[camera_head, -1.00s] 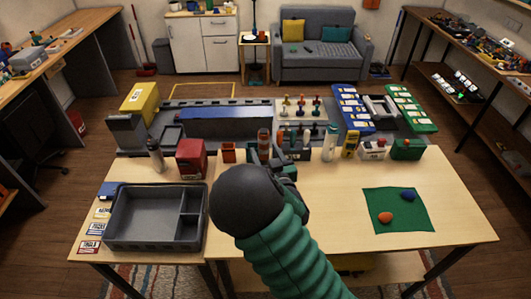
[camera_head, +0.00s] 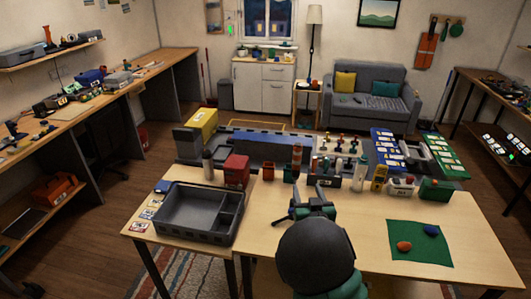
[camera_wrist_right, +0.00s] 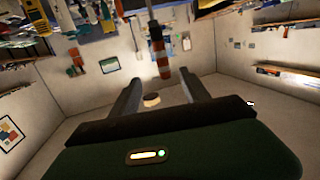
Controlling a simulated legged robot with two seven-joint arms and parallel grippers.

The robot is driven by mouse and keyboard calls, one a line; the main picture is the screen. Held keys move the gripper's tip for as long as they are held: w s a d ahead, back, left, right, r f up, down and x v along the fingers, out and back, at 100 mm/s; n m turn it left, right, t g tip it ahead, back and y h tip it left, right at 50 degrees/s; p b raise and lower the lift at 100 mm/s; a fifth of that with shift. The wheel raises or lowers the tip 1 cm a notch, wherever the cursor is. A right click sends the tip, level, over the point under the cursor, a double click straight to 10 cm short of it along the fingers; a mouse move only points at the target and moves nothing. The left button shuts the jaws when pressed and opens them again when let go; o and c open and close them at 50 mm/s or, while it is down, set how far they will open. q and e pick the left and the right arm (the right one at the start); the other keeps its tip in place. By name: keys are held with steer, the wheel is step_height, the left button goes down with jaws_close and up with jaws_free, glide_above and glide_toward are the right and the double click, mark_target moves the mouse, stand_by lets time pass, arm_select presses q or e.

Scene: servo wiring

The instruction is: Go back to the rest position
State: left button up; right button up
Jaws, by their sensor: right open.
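My right gripper (camera_head: 300,203) is over the front middle of the wooden table, behind the dark round joint of my arm. Its jaws are apart with nothing between them that I can make out. In the right wrist view, the two dark fingers (camera_wrist_right: 160,88) stand apart. An orange and white striped thing (camera_wrist_right: 161,58) shows beyond them, apparently not held. My left gripper is in neither view now.
A grey divided tray (camera_head: 185,236) sits at the table's left. A green mat (camera_head: 420,253) with an orange and a blue piece lies at the right. A red box (camera_head: 236,170), bottles and small bins line the back. Bare tabletop lies between the gripper and the mat.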

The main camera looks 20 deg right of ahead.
steer(key=s+a+f+g+y+b, duration=0.1)
steer(key=s+a+f+g, duration=0.25)
steer(key=s+f, duration=0.2)
steer(key=s+a+f+g+y+b, duration=0.1)
steer(key=s+a+f+g+y, duration=0.15)
steer(key=s+f+g, duration=0.35)
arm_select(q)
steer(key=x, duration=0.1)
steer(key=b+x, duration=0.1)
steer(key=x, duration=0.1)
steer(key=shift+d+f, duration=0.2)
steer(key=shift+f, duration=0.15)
arm_select(e)
steer(key=s+a+f+n+g, duration=0.1)
steer(key=s+a, duration=0.3)
steer(key=s, duration=0.4)
steer(key=s+a+f+n+g+y, duration=0.1)
steer(key=s+a+f+n+g, duration=0.1)
steer(key=s, duration=0.6)
steer(key=a+f+g, duration=0.1)
steer(key=a, duration=0.1)
steer(key=shift+a, duration=0.35)
steer(key=shift+s, duration=0.1)
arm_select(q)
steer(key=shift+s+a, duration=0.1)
arm_select(e)
steer(key=shift+a, duration=0.1)
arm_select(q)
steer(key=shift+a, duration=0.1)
